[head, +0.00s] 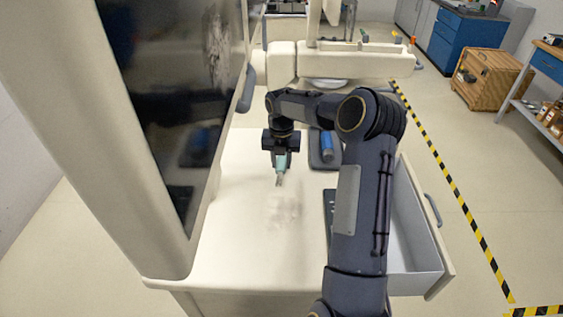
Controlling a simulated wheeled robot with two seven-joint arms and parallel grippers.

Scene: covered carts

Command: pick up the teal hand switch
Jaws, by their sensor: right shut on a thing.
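The teal hand switch (281,161) is a small teal piece with a paler lower tip, seen in the head view near the middle of the white cart top. My right gripper (281,152) points down from above and is shut on it. The dark gripper body hides the upper part of the switch. I cannot tell whether its lower tip touches the cart top or hangs just above it. My left gripper is not in view.
The white cart top (235,240) is clear to the front and left. A dark tray (318,160) with a blue cylinder (327,144) lies right of the gripper. An open drawer (408,235) juts out at right. A tall dark-screened panel (165,90) borders the left.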

